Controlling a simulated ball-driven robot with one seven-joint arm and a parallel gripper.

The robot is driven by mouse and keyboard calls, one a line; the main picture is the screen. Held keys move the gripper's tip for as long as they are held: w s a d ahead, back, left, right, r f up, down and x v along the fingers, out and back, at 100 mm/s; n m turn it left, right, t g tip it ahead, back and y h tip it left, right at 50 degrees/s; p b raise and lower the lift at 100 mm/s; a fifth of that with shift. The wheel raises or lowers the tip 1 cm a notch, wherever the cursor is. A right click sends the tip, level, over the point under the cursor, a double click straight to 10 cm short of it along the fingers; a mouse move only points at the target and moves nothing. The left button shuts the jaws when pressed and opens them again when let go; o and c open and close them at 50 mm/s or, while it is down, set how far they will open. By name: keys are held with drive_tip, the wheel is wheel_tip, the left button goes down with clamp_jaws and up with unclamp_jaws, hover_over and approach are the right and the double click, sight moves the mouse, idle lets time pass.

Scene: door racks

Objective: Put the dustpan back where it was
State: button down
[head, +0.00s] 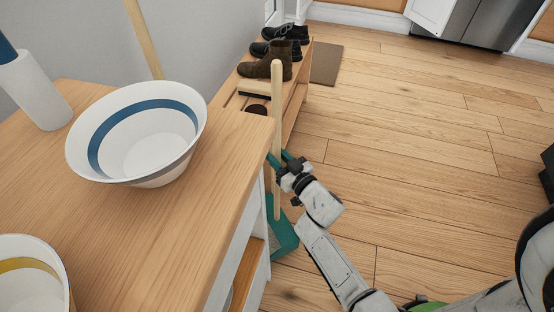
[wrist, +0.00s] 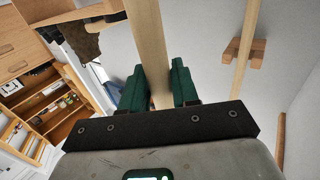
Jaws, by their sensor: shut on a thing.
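The dustpan has a long pale wooden handle (head: 277,115) and a teal pan (head: 283,238). It stands nearly upright beside the end of the wooden-topped cabinet, with the pan low near the floor. My gripper (head: 279,163) is shut on the handle, partway up. In the wrist view the handle (wrist: 149,45) runs between the two green fingers (wrist: 158,88). The wrist view does not show the pan. Another thin wooden pole (wrist: 244,45) shows at the right of the wrist view, by a wooden block (wrist: 252,52) on the wall.
A white bowl with a blue band (head: 160,165) and a yellow-banded bowl (head: 55,265) stand on the cabinet top (head: 225,165). A wooden bench (head: 296,90) with dark shoes (head: 267,68) stands behind the dustpan. A wooden pole (head: 143,40) rises by the wall.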

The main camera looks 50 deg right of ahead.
drive_tip(key=shift+r, duration=0.1)
drive_tip(key=c, duration=0.8)
unclamp_jaws()
drive_tip(key=shift+f, duration=0.2)
drive_tip(key=shift+c, duration=0.2)
drive_tip(key=shift+r, duration=0.15)
drive_tip(key=shift+s+a, duration=0.15)
drive_tip(key=shift+s, duration=0.15)
drive_tip(key=s+a+f+m+g+h+p, duration=0.1)
drive_tip(key=s+g+p, duration=0.3)
drive_tip(key=s, duration=0.6)
drive_tip(key=s+a+r+n+g+y, duration=0.1)
drive_tip(key=s+a+n+g+y, duration=0.2)
drive_tip(key=s+a+g, duration=0.9)
drive_tip(key=a+y, duration=0.2)
drive_tip(key=shift+s+a+r+n+y+b, duration=0.15)
drive_tip(key=shift+s+a+n+y+b, duration=0.15)
drive_tip(key=shift+n+y+b, duration=0.1)
